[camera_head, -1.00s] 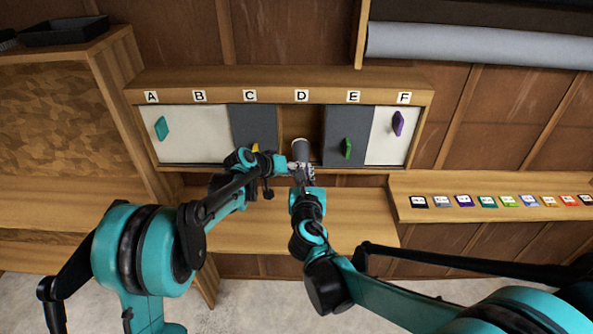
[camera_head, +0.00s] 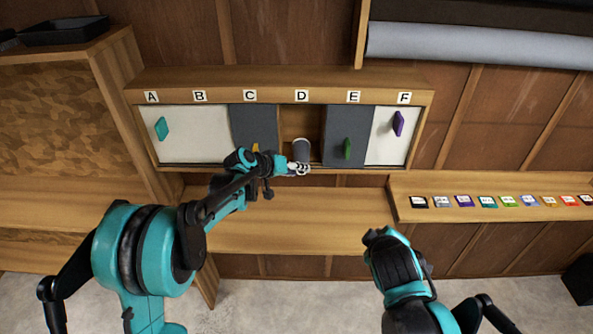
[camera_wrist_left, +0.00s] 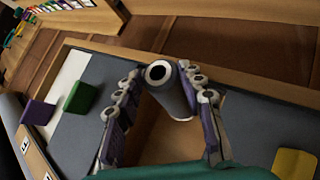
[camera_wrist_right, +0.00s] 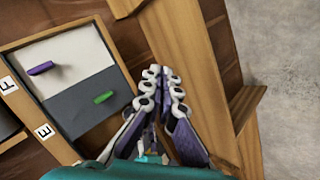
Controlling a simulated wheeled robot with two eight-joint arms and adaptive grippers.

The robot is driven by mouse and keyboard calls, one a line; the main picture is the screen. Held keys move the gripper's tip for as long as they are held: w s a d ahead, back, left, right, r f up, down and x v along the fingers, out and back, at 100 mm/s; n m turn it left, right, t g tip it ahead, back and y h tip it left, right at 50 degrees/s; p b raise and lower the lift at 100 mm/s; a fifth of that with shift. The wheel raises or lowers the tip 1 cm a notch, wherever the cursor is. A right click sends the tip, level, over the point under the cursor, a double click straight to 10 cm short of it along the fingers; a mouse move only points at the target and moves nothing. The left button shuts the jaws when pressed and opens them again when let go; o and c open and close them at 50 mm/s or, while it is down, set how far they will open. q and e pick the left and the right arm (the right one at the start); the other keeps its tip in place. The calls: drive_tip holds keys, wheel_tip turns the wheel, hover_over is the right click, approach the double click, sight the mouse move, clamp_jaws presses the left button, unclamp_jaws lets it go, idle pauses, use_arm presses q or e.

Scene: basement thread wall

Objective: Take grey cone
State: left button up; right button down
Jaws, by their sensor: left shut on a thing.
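The grey cone (camera_head: 302,149) stands in the open gap under label D of the wall cabinet. My left gripper (camera_head: 299,168) is at the gap's lower front edge. In the left wrist view the cone (camera_wrist_left: 171,92) sits between its two fingers (camera_wrist_left: 160,98), which are shut on it. My right arm is drawn back at the lower right in the head view. In the right wrist view my right gripper's fingers (camera_wrist_right: 162,82) are together, with nothing seen between them.
Grey panels flank the gap, with a green handle (camera_head: 347,149) on the right one. A yellow handle (camera_wrist_left: 295,163) shows in the left wrist view. A shelf with several colour cards (camera_head: 463,201) is at the right. The ledge below the cabinet (camera_head: 330,222) is clear.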

drive_tip(key=s+a+f+m+g+y, duration=0.1)
drive_tip(key=s+f+m+g+y, duration=0.1)
drive_tip(key=s+m, duration=0.7)
drive_tip(key=shift+s+f+m, duration=0.15)
drive_tip(key=shift+f+m, duration=0.25)
drive_tip(key=shift+f, duration=0.4)
use_arm(q)
drive_tip(key=shift+r, duration=0.1)
drive_tip(key=s+r, duration=0.1)
drive_tip(key=s, duration=1.9)
drive_tip(key=shift+p, duration=0.45)
use_arm(e)
drive_tip(key=shift+r, duration=0.5)
